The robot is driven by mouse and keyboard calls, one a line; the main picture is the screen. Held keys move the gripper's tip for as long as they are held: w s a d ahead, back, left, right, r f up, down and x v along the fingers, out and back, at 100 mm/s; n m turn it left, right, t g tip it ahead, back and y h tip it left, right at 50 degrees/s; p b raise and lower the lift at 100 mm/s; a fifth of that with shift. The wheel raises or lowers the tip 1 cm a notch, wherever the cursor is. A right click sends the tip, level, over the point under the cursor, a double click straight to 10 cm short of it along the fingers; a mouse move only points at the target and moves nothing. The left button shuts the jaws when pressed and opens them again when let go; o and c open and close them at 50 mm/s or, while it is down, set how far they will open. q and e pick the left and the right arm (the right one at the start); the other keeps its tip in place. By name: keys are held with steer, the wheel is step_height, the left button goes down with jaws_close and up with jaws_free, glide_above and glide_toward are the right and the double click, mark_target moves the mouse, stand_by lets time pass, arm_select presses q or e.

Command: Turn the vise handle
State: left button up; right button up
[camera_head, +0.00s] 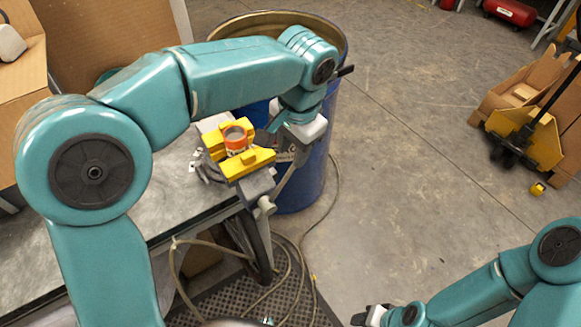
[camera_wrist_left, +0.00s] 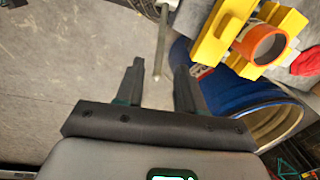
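A vise with yellow jaws (camera_head: 248,164) sits at the corner of the grey workbench, with an orange ring-shaped part (camera_head: 236,138) between its jaws. Its thin grey handle bar (camera_head: 287,178) slants beside the jaws. In the left wrist view the handle (camera_wrist_left: 161,42) runs down from the top edge, and its lower end shows between my fingertips. My left gripper (camera_head: 283,147) is beside the vise; in the left wrist view its two fingers (camera_wrist_left: 159,68) are apart with nothing gripped. My right gripper (camera_head: 365,316) is low at the bottom edge, partly cut off, and its opening is unclear.
A blue drum (camera_head: 312,175) stands right behind the vise. The grey workbench (camera_head: 175,195) is at left, with hoses (camera_head: 285,262) and a perforated mat (camera_head: 235,300) below. A yellow pallet jack (camera_head: 535,142) stands far right. The concrete floor between is open.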

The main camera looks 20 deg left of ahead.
mark_target(291, 168)
arm_select(q)
steer(key=f, duration=0.7)
steer(key=shift+w+a+f, duration=0.2)
steer(key=shift+a+f, duration=0.05)
steer(key=shift+a, duration=0.1)
steer(key=shift+w+d+f, duration=0.1)
steer(key=shift+w+f, duration=0.1)
steer(key=shift+f, duration=0.1)
steer(key=shift+s, duration=0.1)
steer(key=c, duration=0.4)
jaws_close()
